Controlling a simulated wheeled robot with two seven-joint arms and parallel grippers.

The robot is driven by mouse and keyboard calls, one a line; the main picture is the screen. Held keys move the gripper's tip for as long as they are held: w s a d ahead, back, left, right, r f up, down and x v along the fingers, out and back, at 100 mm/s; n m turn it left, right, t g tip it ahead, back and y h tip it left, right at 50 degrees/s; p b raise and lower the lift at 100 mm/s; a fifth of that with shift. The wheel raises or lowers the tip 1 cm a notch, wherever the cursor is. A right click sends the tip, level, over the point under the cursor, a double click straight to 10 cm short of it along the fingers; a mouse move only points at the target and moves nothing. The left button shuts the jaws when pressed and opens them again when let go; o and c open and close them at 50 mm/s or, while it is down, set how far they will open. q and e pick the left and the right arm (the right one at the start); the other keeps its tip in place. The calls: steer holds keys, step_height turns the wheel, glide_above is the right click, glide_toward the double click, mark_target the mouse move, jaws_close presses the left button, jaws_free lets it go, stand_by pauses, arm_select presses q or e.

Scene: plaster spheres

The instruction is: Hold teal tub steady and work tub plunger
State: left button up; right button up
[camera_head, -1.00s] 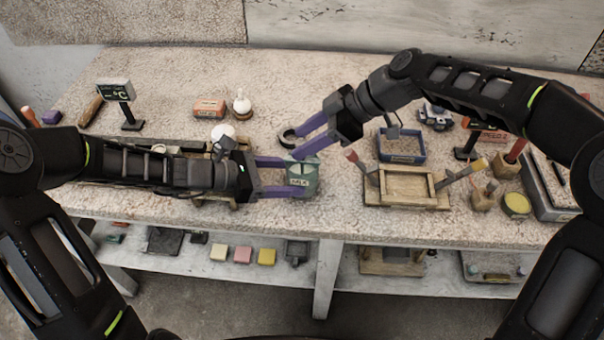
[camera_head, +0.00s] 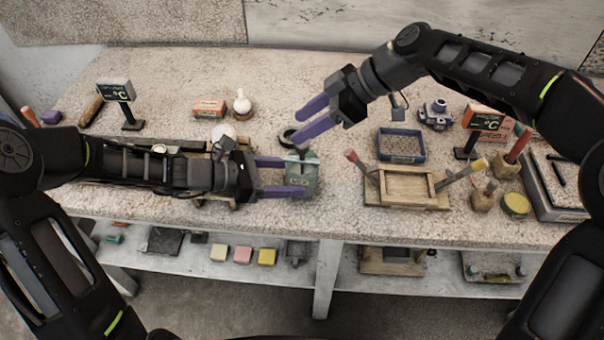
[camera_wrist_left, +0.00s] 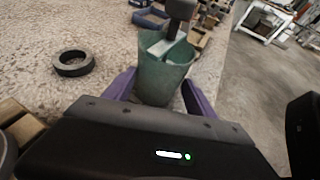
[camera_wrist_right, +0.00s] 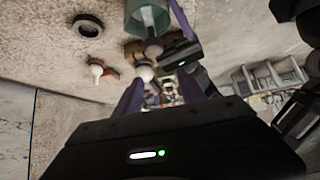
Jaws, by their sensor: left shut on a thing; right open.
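The teal tub (camera_head: 301,183) stands upright near the front edge of the table. My left gripper (camera_head: 284,178) is shut on it, one purple finger on either side; the left wrist view shows the tub (camera_wrist_left: 160,80) between the fingers. The tub plunger (camera_head: 301,152) sticks up from the tub; its dark knob and shaft show in the left wrist view (camera_wrist_left: 178,14). My right gripper (camera_head: 314,118) is open and empty, above and behind the tub, apart from the plunger. The right wrist view shows the tub (camera_wrist_right: 140,15) and plunger (camera_wrist_right: 153,45) beyond the fingers.
A dark ring (camera_head: 288,136) lies just behind the tub. A wooden frame with angled handles (camera_head: 408,187) and a blue tray (camera_head: 401,145) stand to the right. A white bulb on a base (camera_head: 242,104) stands behind. The back middle of the table is clear.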

steer(key=v, duration=1.2)
arm_select(q)
steer(key=o, duration=1.7)
steer(key=shift+a, duration=0.1)
steer(key=shift+v, duration=3.4)
steer(key=shift+r, duration=0.1)
steer(key=v, duration=1.2)
